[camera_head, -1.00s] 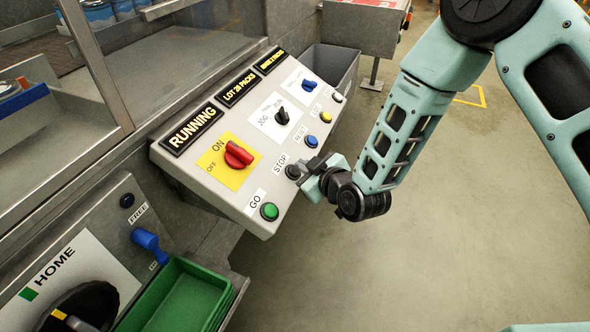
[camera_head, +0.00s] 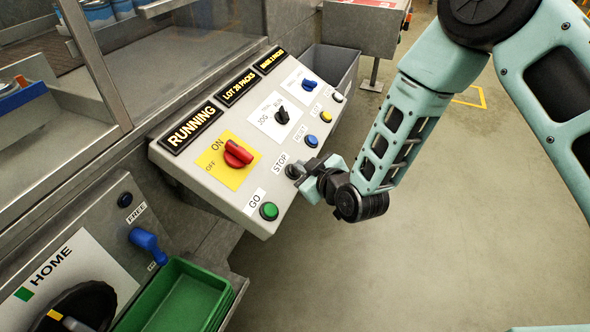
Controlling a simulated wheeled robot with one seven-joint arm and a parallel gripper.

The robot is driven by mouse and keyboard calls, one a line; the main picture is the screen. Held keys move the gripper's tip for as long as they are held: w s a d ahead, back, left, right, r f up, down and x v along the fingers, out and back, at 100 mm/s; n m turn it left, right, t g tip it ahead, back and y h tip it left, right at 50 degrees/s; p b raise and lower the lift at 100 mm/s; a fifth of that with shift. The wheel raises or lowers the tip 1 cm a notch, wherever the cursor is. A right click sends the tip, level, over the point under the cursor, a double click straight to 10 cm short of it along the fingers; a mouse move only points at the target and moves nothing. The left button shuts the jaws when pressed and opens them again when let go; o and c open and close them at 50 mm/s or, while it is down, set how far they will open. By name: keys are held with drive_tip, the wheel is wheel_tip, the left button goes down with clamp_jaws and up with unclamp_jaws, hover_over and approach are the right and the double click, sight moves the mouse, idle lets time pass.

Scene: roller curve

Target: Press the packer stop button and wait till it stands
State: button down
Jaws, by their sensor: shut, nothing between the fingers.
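The grey control panel (camera_head: 228,184) slopes along the machine's front. The black stop button (camera_head: 293,171) sits beside the "STOP" label (camera_head: 280,163), between the green GO button (camera_head: 269,211) and the blue reset button (camera_head: 311,141). My gripper (camera_head: 302,172) is shut and empty, its tips at the stop button and partly covering it. I cannot tell whether the button is pushed in. The left display (camera_head: 191,128) reads "RUNNING". The red ON/OFF switch (camera_head: 238,153) sits on a yellow plate.
A black JOG/RUN knob (camera_head: 282,116) and a blue knob (camera_head: 308,85) are farther up the panel. A green tray (camera_head: 178,297) and a blue lever (camera_head: 147,243) stand at lower left. A grey bin (camera_head: 335,72) is behind the panel. The floor at right is clear.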

drive_tip(key=shift+a+f+b, duration=0.2)
drive_tip(key=shift+f+b, duration=0.25)
idle(0.4)
drive_tip(key=shift+r, duration=0.1)
drive_tip(key=shift+s+d+r+p, duration=0.1)
drive_tip(key=shift+d+r+p, duration=0.35)
drive_tip(key=shift+r, duration=0.25)
drive_tip(key=shift+r, duration=0.1)
drive_tip(key=shift+s+d+r+p, duration=0.15)
drive_tip(key=shift+d+r+p, duration=0.3)
drive_tip(key=shift+r, duration=0.25)
drive_tip(key=shift+s+d+r+p, duration=0.1)
drive_tip(key=shift+d+r+p, duration=0.25)
drive_tip(key=shift+r, duration=0.3)
drive_tip(key=shift+s+d+r+p, duration=0.15)
drive_tip(key=shift+d+r+p, duration=0.2)
drive_tip(key=shift+r+p, duration=0.25)
drive_tip(key=shift+r, duration=0.1)
drive_tip(key=shift+r, duration=0.1)
